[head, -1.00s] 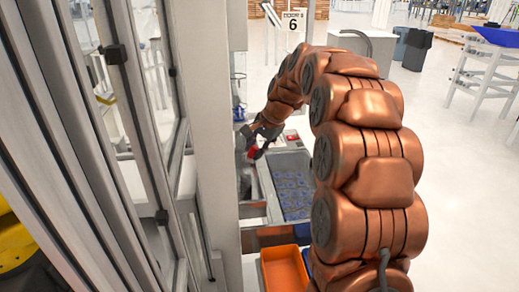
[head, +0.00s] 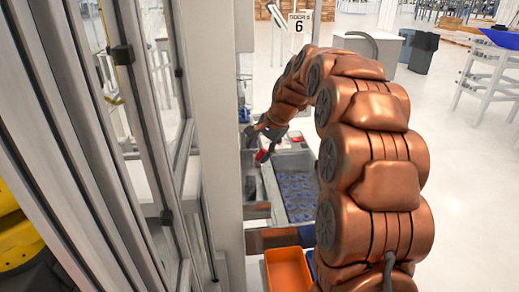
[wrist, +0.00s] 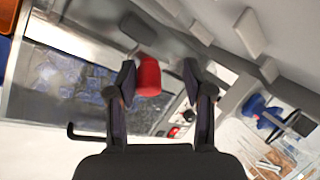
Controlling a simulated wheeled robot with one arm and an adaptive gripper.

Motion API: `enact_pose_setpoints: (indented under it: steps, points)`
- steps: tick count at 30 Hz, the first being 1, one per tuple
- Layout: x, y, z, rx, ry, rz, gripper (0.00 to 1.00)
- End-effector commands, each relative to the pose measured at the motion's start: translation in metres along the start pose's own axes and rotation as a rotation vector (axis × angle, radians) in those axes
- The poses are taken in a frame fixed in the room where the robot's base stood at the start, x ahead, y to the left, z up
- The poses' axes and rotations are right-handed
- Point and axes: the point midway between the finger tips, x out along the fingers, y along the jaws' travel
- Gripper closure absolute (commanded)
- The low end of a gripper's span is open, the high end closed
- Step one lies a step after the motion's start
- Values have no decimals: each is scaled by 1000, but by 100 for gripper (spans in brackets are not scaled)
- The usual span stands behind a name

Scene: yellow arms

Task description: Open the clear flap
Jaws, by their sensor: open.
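My gripper (wrist: 159,72) is open in the wrist view, its two dark fingers apart. A red grip-like piece (wrist: 148,77) shows between the fingertips, closer to the left finger; I cannot tell whether they touch. A dark grey rounded piece (wrist: 138,28) is just above the red one. In the head view my gripper (head: 268,143) is small and far off, beside the red piece (head: 261,156), near the white pillar. I cannot make out the clear flap for certain in either view.
A grey bin (head: 308,162) of blue parts lies right of my gripper, and an orange bin (head: 288,268) stands nearer. The white pillar (head: 221,130) and framed glass panels (head: 150,110) close off the left. Open floor (head: 470,200) is at the right.

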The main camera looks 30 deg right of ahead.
Motion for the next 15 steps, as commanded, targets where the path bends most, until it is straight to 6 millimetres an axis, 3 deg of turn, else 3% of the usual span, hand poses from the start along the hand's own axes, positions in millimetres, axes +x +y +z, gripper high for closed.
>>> enact_pose_setpoints:
  steps: [7,15]
  points:
    - [-19,-1,0,-1,1,-1,49]
    - [-72,-2,-1,-2,6,-6,49]
